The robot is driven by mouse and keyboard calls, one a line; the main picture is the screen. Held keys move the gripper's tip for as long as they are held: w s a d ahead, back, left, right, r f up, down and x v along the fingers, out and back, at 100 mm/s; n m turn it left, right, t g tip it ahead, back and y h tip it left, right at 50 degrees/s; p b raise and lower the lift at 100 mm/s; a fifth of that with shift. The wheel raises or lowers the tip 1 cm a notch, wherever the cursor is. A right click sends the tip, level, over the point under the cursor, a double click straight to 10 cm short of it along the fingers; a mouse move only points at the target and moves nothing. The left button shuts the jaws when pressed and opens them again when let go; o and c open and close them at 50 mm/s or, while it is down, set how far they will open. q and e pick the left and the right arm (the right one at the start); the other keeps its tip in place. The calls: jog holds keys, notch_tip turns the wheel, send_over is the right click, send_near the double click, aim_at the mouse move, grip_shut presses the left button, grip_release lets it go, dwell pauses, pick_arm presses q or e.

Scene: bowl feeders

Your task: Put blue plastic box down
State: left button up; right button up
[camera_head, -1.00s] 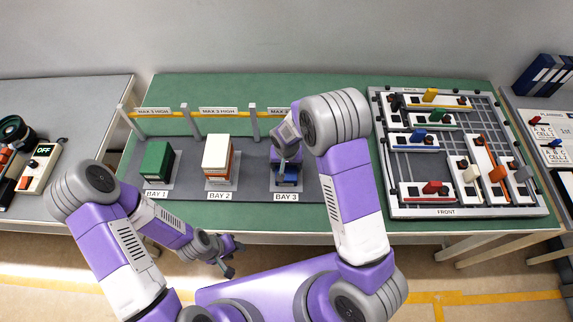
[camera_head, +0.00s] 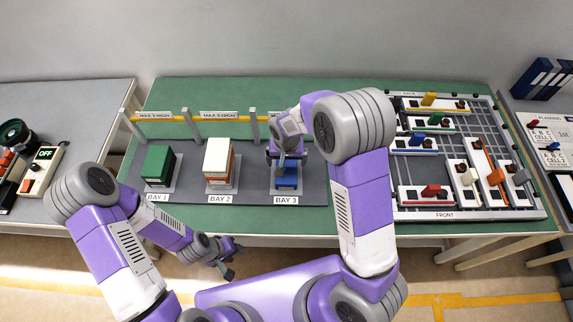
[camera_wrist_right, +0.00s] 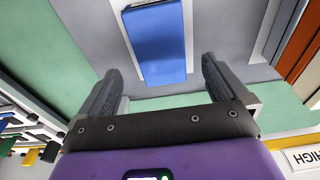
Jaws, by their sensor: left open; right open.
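The blue plastic box (camera_head: 287,177) stands in bay 3 on the grey strip. In the right wrist view the blue box (camera_wrist_right: 158,45) lies beyond and between the two fingers, apart from both. My right gripper (camera_head: 287,160) is open and empty above the box, its fingers pointing down. It also shows in the right wrist view (camera_wrist_right: 160,85). My left gripper (camera_head: 232,258) is open and empty in front of the table's front edge, away from the boxes.
A green box (camera_head: 158,164) stands in bay 1, and a white box on an orange-red one (camera_head: 219,160) stands in bay 2. A yellow rail (camera_head: 160,117) on grey posts runs behind the bays. A grid board (camera_head: 460,208) with coloured handles lies to the right.

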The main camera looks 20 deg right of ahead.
aim_at(287, 172)
jog(key=r, duration=0.4)
jog(key=shift+s+r, duration=0.3)
jog(key=shift+r, duration=0.1)
